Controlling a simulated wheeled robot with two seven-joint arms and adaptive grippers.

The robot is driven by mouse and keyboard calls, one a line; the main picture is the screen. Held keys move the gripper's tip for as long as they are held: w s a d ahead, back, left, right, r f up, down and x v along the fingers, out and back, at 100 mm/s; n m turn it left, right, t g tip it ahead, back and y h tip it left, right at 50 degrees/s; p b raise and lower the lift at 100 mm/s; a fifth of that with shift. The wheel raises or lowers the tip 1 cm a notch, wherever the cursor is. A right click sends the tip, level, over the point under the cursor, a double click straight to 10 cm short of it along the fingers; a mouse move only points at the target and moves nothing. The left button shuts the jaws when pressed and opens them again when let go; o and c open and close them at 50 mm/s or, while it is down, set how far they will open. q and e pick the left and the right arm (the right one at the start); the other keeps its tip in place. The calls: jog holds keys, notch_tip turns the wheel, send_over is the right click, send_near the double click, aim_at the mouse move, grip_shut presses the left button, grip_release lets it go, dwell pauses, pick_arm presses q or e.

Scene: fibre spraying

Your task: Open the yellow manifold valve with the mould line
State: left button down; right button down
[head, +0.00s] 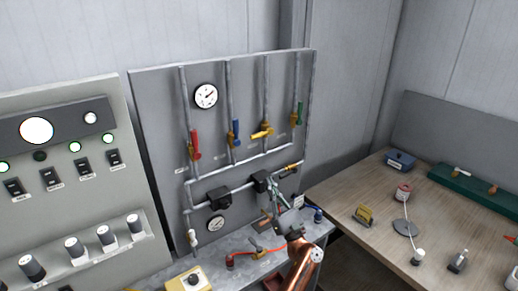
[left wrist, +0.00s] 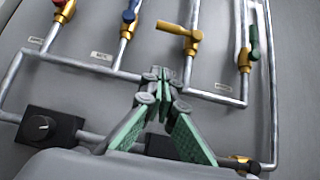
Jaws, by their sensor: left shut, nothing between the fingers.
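The yellow valve (head: 262,132) sits on the third vertical pipe of the grey manifold panel (head: 215,125). Its handle lies crosswise to the pipe, pointing left. It also shows in the left wrist view (left wrist: 176,29), at the top, right of centre. My left gripper (head: 272,190) is in front of the lower part of the panel, below the yellow valve and apart from it. In the left wrist view its green-padded fingers (left wrist: 160,76) meet at the tips with nothing between them. My right gripper is not in view.
The red (head: 195,145), blue (head: 235,133) and green (head: 299,113) valve handles run along their pipes beside the yellow one. Black regulators (head: 219,197) sit on the lower pipe. A grey bench (head: 215,249) with fittings stands below; a wooden table (head: 345,190) is at right.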

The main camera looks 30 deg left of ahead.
aim_at(262, 134)
pick_arm(q)
jog(key=d+r+p+x, duration=0.2)
jog(key=p+x, duration=0.1)
jog(key=x, duration=0.9)
jog(key=shift+s+a+r+p, duration=0.25)
jog(key=shift+a+r+p, duration=0.05)
jog(key=shift+a+p, duration=0.1)
jog(key=shift+d, duration=0.1)
